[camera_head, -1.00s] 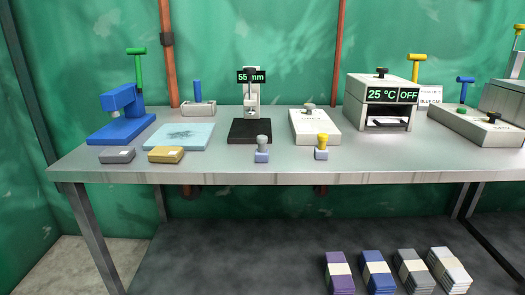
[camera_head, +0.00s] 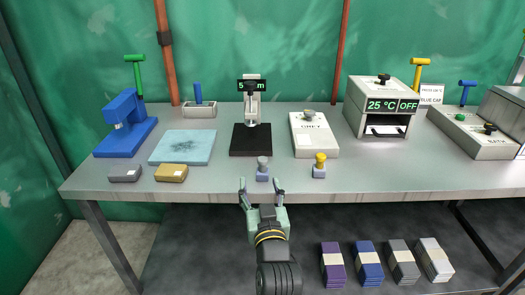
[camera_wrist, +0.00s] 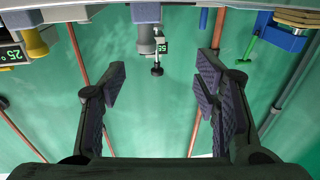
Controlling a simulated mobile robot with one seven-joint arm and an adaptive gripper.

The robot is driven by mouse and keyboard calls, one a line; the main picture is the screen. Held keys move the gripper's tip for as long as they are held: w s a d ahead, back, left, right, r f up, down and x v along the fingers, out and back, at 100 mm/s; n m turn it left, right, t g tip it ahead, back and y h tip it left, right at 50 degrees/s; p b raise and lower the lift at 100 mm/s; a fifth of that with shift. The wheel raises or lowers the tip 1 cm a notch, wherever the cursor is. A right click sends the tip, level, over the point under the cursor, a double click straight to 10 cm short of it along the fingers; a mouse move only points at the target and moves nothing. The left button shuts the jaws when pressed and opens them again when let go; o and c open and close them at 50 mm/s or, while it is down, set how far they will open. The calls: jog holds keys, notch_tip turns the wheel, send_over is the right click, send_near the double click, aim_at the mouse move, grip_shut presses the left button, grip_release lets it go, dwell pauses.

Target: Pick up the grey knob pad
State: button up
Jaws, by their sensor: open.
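The grey knob pad (camera_head: 263,170) stands upright near the front edge of the table, a grey knob on a small lilac block. It also shows upside down in the wrist view (camera_wrist: 146,38), near the top and between the finger lines. My gripper (camera_head: 261,186) is open and empty, just in front of the table edge. It points at the grey knob pad from the near side, apart from it. In the wrist view my spread fingers (camera_wrist: 160,82) have only background between them. A similar pad with a yellow knob (camera_head: 320,163) stands to the right.
Behind the pad is a black plate with a display stand (camera_head: 251,140). A white box (camera_head: 314,137) stands behind the yellow knob pad. Grey (camera_head: 125,174) and tan (camera_head: 171,173) blocks lie at left. The table front edge (camera_head: 200,197) runs close below the pad.

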aim_at(263, 168)
jog(key=shift+w+d+f+h+b, duration=0.1)
jog(key=shift+d+f+h+b, duration=0.4)
jog(key=shift+d+f, duration=0.45)
jog(key=w+b, duration=0.1)
jog(key=b, duration=0.3)
jog(key=shift+w+a+f, duration=0.15)
jog(key=w+b, duration=0.1)
jog(key=b, duration=0.4)
jog(key=shift+r, duration=0.2)
jog(key=shift+w+a+r+p, duration=0.1)
jog(key=shift+w+r+p, duration=0.1)
jog(key=shift+w, duration=0.35)
jog(key=shift+w+a+r+p, duration=0.1)
jog(key=shift+w+p, duration=0.1)
jog(key=shift+w, duration=0.35)
jog(key=shift+w+a+p, duration=0.2)
jog(key=shift+w+p, duration=0.3)
jog(key=shift+w, duration=1)
jog(key=shift+w+a+p, duration=0.15)
jog(key=shift+w+p, duration=0.3)
jog(key=shift+w, duration=1.05)
jog(key=shift+c, duration=0.2)
grip_shut()
